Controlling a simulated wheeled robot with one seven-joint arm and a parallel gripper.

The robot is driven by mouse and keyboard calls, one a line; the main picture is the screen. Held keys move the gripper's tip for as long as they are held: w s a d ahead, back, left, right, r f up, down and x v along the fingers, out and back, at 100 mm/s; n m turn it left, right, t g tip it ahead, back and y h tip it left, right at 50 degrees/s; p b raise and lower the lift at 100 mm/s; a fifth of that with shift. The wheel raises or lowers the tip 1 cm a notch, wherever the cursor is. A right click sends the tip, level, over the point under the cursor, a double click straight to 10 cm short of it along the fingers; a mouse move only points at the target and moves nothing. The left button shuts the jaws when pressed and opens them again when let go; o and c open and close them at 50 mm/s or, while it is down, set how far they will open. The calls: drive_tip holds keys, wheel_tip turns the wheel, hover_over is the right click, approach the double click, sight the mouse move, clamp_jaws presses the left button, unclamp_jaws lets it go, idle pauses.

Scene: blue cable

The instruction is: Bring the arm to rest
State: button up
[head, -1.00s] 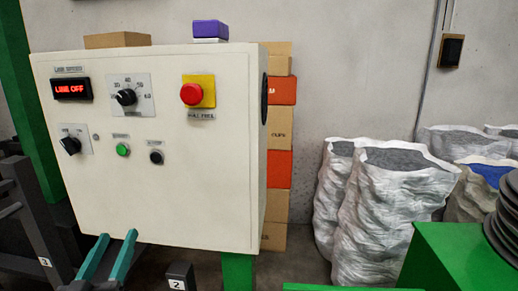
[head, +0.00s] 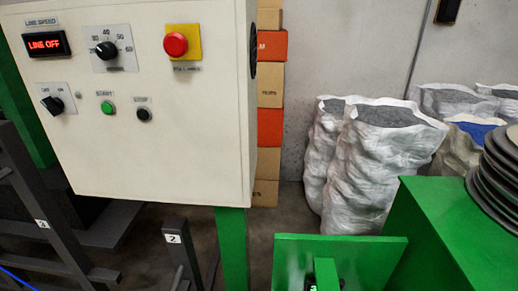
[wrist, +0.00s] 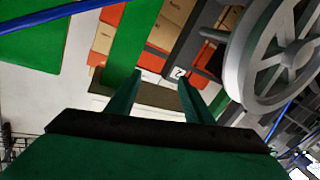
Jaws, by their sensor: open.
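My gripper (wrist: 160,78) shows in the wrist view with its two teal fingers spread apart and nothing between them. Beyond the fingertips are a post labelled 2 (wrist: 178,72) and stacked tan and orange boxes (wrist: 170,28). The gripper does not show in the head view now. The control panel (head: 150,150) stands at the left of the head view, its red display reading LINE OFF.
A grey spoked wheel (wrist: 285,55) is close on the right in the wrist view, with blue cable (wrist: 292,112) near it. A green machine part (head: 340,255) and a green cabinet (head: 440,235) fill the head view's lower right. White sacks (head: 375,165) stand behind.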

drive_tip(key=s+d+f+m+h, duration=0.1)
drive_tip(key=s+d, duration=0.3)
drive_tip(key=s, duration=0.4)
drive_tip(key=s+d+f+m+g+h, duration=0.1)
drive_tip(key=s+d+f+m, duration=0.1)
drive_tip(key=s+d, duration=0.3)
drive_tip(key=s+d+f+m+h, duration=0.1)
drive_tip(key=s+d+m+h, duration=0.1)
drive_tip(key=s, duration=0.9)
drive_tip(key=shift+d+f+m, duration=0.35)
drive_tip(key=shift+d+m, duration=0.25)
drive_tip(key=shift+d, duration=0.65)
drive_tip(key=shift+c, duration=0.2)
drive_tip(key=c, duration=0.4)
drive_tip(key=shift+w+d, duration=0.1)
drive_tip(key=shift+c, duration=0.2)
